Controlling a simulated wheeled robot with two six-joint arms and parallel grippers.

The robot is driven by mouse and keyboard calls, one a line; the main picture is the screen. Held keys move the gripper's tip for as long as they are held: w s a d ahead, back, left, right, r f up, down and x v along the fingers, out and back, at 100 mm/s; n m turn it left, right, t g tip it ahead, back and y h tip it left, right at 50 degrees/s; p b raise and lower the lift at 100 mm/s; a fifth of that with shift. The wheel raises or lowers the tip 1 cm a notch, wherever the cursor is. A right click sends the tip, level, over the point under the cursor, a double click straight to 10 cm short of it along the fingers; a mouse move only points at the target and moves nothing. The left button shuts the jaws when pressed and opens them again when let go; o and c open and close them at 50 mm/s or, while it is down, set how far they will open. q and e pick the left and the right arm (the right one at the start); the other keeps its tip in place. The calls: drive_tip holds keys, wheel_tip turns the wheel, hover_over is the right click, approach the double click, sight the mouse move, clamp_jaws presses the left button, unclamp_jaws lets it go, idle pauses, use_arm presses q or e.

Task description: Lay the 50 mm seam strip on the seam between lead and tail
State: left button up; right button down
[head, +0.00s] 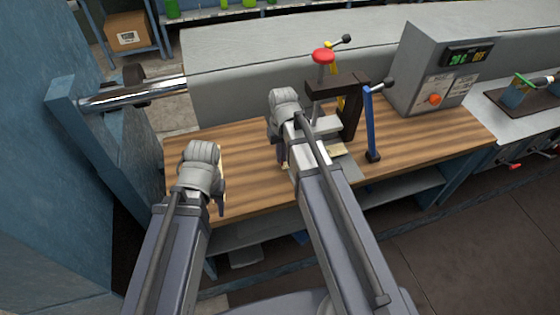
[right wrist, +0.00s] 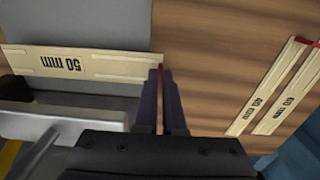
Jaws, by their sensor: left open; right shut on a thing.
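The 50 mm seam strip (right wrist: 105,67) is pale, flat and marked "50 mm". In the right wrist view it reaches left from the fingertips across a grey surface. My right gripper (right wrist: 161,100) is shut on its right end, where a thin red edge shows between the fingers. Whether the strip touches the surface below, I cannot tell. In the head view my right gripper (head: 281,155) is over the bench, left of the clamp. My left gripper (head: 219,203) is open over the bench's left part, apart from the strip. I cannot make out the seam between lead and tail.
Two more pale strips (right wrist: 250,112) (right wrist: 290,93) with red ends lie on the wooden bench (head: 240,165). A dark clamp stand (head: 352,108) with a red knob (head: 323,56) and a blue lever (head: 368,125) stands right of my right gripper. A grey control box (head: 435,70) stands further right.

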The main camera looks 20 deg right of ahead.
drive_tip(key=w, duration=0.6)
drive_tip(key=shift+w+a, duration=0.1)
drive_tip(key=shift+w, duration=0.3)
drive_tip(key=shift+w+f+b, duration=0.2)
drive_tip(key=shift+f+b, duration=0.65)
drive_tip(key=c, duration=0.9)
unclamp_jaws()
drive_tip(key=shift+c, duration=0.2)
drive_tip(key=shift+r, duration=0.1)
wheel_tip(320, 180, up, 8)
drive_tip(key=p, duration=0.8)
drive_tip(key=shift+r, duration=0.15)
drive_tip(key=shift+a, duration=0.1)
